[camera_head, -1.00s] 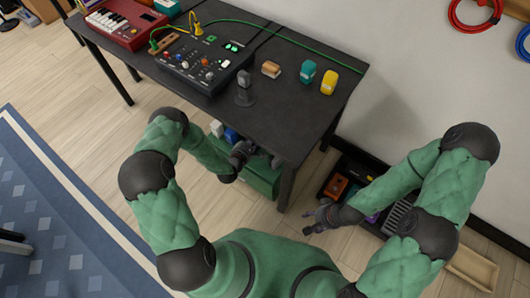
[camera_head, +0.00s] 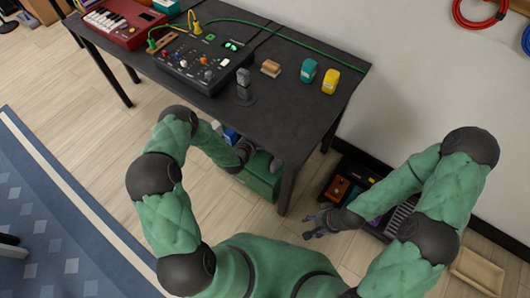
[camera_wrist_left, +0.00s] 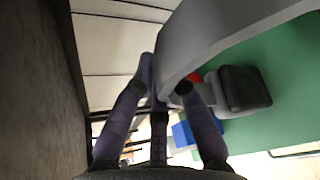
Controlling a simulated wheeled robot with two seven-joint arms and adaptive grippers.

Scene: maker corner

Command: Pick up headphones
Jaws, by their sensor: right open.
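A grey curved band (camera_wrist_left: 225,40) and a dark grey pad (camera_wrist_left: 243,90), which look like the headphones, fill the upper right of the left wrist view over a green surface. In the head view a small grey piece (camera_head: 275,163) shows beside the table's edge, mostly hidden. My left gripper (camera_head: 243,150) is below the table edge at the green box. In the wrist view its fingertips (camera_wrist_left: 166,78) are at the band's lower end, and whether they touch it is unclear. My right gripper (camera_head: 312,226) is open and empty, right of the table leg.
The dark table (camera_head: 270,125) holds a mixer (camera_head: 203,60), a microphone (camera_head: 243,88) and small blocks. A green box (camera_head: 262,182) with things in it stands beneath. A dark crate (camera_head: 338,188) stands by the wall, beside my right arm. A tan tray (camera_head: 478,272) lies at right.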

